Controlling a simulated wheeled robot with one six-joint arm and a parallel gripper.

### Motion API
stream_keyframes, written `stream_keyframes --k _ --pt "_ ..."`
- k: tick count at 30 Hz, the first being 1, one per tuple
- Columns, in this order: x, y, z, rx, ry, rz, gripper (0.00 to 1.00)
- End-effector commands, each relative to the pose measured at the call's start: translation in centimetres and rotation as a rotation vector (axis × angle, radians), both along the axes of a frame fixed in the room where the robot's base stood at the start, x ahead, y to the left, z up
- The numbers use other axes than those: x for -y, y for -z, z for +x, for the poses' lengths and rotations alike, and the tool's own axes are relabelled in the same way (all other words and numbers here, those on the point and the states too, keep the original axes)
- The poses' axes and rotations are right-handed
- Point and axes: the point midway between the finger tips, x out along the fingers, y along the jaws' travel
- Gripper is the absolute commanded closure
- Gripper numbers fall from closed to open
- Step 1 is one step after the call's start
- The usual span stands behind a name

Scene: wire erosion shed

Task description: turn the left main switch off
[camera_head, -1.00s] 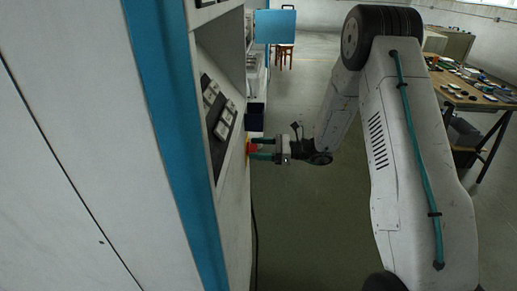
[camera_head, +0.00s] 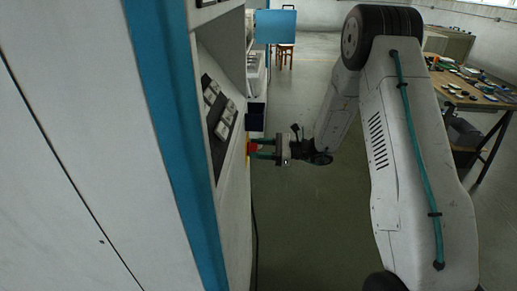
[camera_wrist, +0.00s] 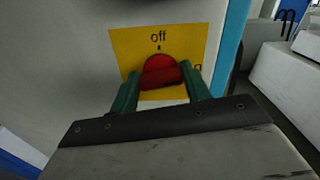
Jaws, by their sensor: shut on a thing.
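The main switch is a red rotary knob (camera_wrist: 160,72) on a yellow plate (camera_wrist: 202,40) fixed to the machine's pale wall. The plate reads "off" above the knob with a small black mark below the word. Another label at its right is mostly hidden by a finger. My gripper (camera_wrist: 160,88) has its green fingers on both sides of the knob and is shut on it. In the head view the gripper (camera_head: 256,149) reaches left to the machine's side, and the red knob (camera_head: 252,148) shows small between the fingertips. The knob's exact turn angle is hard to tell.
The machine's control panel (camera_head: 219,115) with several pale keys is just left of the gripper. A dark box (camera_head: 256,115) sits above the switch. A workbench (camera_head: 470,92) with small parts stands at the right. The floor between is clear.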

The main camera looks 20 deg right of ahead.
Motion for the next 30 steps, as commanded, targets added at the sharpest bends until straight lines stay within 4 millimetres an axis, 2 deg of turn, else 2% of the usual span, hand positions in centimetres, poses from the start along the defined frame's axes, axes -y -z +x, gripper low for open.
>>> stream_keyframes --k 30 --pt "-0.06 0.29 -0.36 0.879 0.001 -0.365 0.76"
